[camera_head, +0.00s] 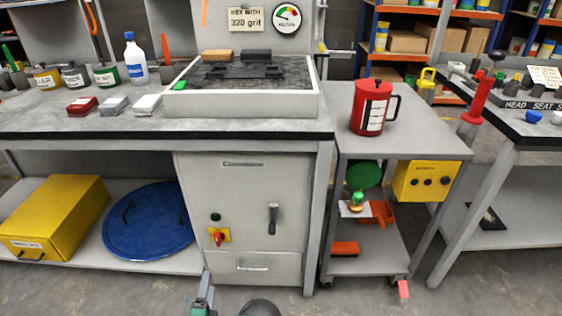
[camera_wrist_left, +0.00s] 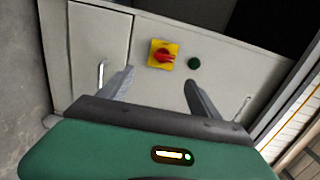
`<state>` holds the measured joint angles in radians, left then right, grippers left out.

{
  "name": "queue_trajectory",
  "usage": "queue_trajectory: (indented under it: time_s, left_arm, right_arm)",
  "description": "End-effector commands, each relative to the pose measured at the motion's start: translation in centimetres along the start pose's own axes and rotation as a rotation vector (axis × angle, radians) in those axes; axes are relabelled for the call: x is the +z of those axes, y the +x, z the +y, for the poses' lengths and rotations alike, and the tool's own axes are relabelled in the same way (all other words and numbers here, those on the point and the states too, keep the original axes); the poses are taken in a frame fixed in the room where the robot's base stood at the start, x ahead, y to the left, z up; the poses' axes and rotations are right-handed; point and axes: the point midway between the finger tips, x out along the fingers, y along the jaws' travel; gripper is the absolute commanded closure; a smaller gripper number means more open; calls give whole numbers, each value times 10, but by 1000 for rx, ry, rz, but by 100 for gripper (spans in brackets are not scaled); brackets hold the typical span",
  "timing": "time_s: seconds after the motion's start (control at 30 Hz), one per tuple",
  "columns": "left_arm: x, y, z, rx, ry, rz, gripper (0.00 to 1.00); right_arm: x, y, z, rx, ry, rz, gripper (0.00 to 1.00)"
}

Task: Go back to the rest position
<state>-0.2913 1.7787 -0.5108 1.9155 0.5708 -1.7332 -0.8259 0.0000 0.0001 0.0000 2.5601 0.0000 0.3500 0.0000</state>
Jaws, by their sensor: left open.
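My left gripper (camera_head: 204,288) shows at the bottom edge of the head view, low in front of the grey cabinet (camera_head: 250,246) under the workbench. In the left wrist view my left gripper (camera_wrist_left: 158,88) has its two fingers spread apart with nothing between them. Beyond the fingers is the cabinet front (camera_wrist_left: 100,45) with a red rotary switch on a yellow plate (camera_wrist_left: 163,54) and a dark green button (camera_wrist_left: 194,63). The fingers look clear of the cabinet. My right gripper is in neither view.
The workbench edge (camera_head: 150,136) overhangs the cabinet. A grey cart (camera_head: 425,143) carrying a red pitcher (camera_head: 371,108) stands to the right, then another table (camera_head: 540,138). A yellow box (camera_head: 55,215) and blue round lid (camera_head: 150,222) lie on the lower shelf. Open floor shows in front.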

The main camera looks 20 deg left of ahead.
Motion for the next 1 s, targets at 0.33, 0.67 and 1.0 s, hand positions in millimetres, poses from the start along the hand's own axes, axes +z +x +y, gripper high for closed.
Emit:
queue_trajectory:
  time_s: [0.33,0.67,1.0]
  left_arm:
    - [-33,16,-31,440,-771,-460,27]
    - [-126,-97,-118,947,-1164,-671,27]
    - [-128,-205,-199,1142,-1128,-830,27]
  right_arm:
    - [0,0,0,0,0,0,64]
    - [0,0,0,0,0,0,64]
    - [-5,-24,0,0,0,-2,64]
